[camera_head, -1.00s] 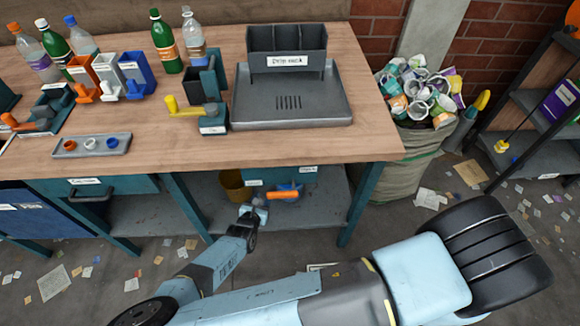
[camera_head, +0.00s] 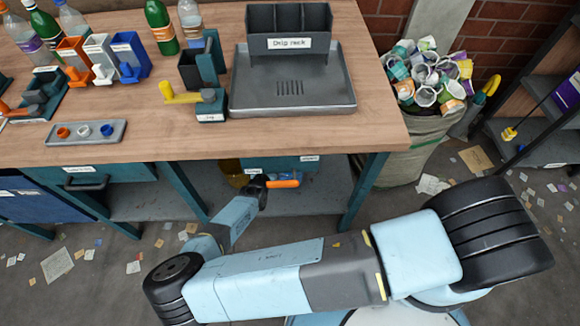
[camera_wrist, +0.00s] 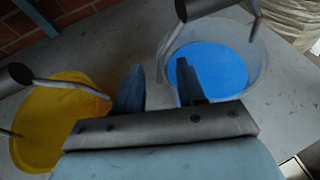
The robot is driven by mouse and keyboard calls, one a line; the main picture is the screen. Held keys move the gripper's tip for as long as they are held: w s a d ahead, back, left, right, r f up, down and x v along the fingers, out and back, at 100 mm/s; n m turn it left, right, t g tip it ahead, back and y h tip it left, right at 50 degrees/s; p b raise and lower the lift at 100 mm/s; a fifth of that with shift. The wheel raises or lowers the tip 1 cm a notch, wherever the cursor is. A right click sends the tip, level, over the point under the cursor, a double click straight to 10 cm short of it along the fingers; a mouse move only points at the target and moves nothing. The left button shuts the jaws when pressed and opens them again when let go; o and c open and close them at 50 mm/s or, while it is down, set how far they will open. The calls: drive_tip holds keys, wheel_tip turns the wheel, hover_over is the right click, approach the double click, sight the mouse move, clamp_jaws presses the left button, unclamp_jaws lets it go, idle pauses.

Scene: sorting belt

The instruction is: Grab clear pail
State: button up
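The clear pail (camera_wrist: 242,36) stands at the upper right of the wrist view, with a flat blue surface (camera_wrist: 210,66) inside it. Its wire handle carries a dark grey grip (camera_wrist: 205,6). My gripper (camera_wrist: 158,82) is open and empty, its two dark fingers apart. The right finger overlaps the pail's left side in the picture; I cannot tell whether they touch. In the head view my wrist reaches under the bench, and the fingertips and the clear pail cannot be made out there.
A yellow pail (camera_wrist: 50,125) with its own handle stands left of my gripper. The bench (camera_head: 330,140) and its drawers hang over the lower shelf (camera_head: 140,205). A sack of crushed containers (camera_head: 400,140) stands right of the bench. Grey shelf is bare between the pails.

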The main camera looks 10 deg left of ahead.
drive_tip(key=shift+x, duration=2.55)
drive_tip(key=shift+c, duration=0.3)
drive_tip(key=shift+s, duration=0.1)
clamp_jaws()
